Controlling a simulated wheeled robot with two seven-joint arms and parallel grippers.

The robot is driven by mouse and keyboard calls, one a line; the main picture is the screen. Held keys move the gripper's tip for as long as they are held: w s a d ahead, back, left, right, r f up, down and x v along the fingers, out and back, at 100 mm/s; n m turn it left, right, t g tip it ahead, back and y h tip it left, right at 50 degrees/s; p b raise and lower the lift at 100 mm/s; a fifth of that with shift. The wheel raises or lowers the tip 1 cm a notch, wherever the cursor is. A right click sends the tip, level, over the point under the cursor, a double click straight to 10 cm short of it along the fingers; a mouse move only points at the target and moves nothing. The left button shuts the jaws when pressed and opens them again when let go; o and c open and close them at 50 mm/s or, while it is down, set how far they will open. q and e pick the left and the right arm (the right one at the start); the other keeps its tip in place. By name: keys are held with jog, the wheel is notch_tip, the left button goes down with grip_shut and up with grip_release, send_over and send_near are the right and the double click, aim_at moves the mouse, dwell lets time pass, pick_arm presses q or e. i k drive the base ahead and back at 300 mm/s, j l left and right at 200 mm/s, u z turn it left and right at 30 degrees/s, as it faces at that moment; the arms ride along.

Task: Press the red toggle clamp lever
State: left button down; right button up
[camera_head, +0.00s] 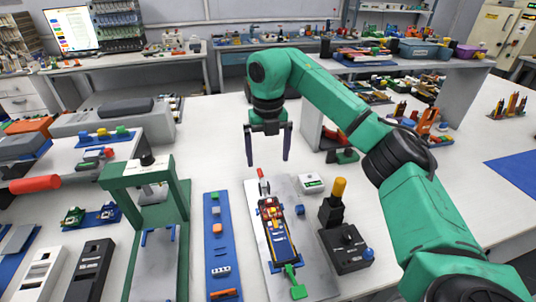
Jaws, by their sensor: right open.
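A small red lever (261,174) stands upright at the far end of a narrow fixture (275,228) with blue, yellow and red parts. The fixture lies on a grey metal plate (254,248) in the middle of the table. My right gripper (268,162) points downward with its two dark fingers spread apart and nothing between them. It appears just above or behind the red lever, and the exact gap is hard to tell. A green handle (293,281) shows at the fixture's near end. My left gripper is out of view.
A blue strip (215,245) with small blocks lies beside the plate. A black box (346,249) with a yellow-topped post (339,188) and a small white device (311,183) stand right.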

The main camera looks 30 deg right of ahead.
aim_at(260, 175)
jog(key=k, duration=1.5)
